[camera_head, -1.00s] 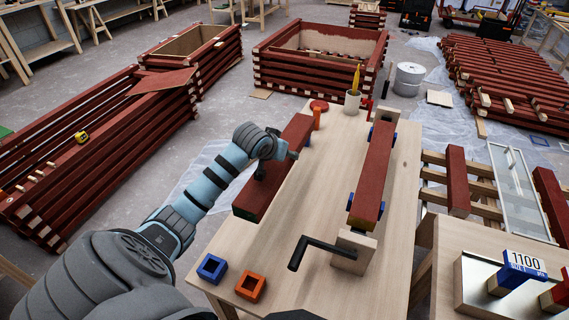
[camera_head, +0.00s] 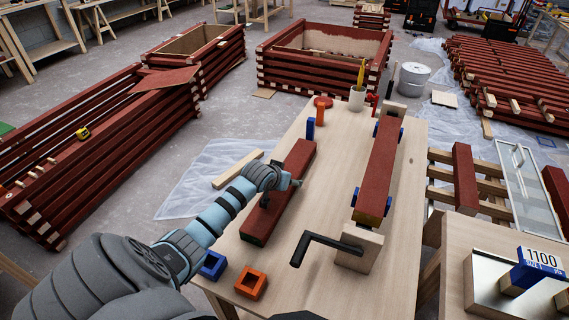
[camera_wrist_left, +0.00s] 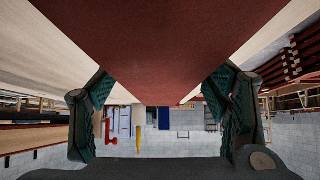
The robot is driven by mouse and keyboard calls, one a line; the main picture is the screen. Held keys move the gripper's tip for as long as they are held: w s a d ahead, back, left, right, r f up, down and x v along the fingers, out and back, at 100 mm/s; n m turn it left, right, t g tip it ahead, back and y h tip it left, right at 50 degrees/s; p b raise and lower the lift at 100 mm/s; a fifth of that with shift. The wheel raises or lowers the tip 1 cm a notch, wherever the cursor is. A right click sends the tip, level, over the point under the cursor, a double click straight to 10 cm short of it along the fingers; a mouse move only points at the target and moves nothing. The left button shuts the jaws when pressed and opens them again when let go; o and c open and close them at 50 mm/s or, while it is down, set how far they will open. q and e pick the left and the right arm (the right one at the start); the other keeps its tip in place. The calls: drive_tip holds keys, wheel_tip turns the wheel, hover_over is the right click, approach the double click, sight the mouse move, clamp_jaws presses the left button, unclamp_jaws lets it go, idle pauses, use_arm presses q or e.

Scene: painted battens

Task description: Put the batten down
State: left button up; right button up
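A dark red batten (camera_head: 290,172) is in my left gripper (camera_head: 268,196), low over the left part of the wooden workbench (camera_head: 330,210). In the left wrist view the batten (camera_wrist_left: 160,45) runs between the two green-padded fingers, which meet its sides. I cannot tell whether its underside touches the bench. A second red batten (camera_head: 377,165) lies in a fixture with a black crank (camera_head: 325,243) to the right.
A blue block (camera_head: 213,265) and an orange block (camera_head: 251,283) sit at the bench's near left edge. A blue post (camera_head: 311,128), an orange post (camera_head: 320,113) and a white cup (camera_head: 356,98) stand at the far end. Bare bench lies between the battens.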

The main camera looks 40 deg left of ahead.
use_arm(q)
drive_tip(key=shift+r, duration=0.1)
drive_tip(key=shift+s+r, duration=0.2)
drive_tip(key=shift+r, duration=0.05)
drive_tip(key=p+v, duration=0.4)
drive_tip(key=v, duration=0.7)
drive_tip(key=shift+s+d+r+p, duration=0.1)
drive_tip(key=shift+s+r+p, duration=0.1)
drive_tip(key=shift+p, duration=0.15)
drive_tip(key=shift+f, duration=0.1)
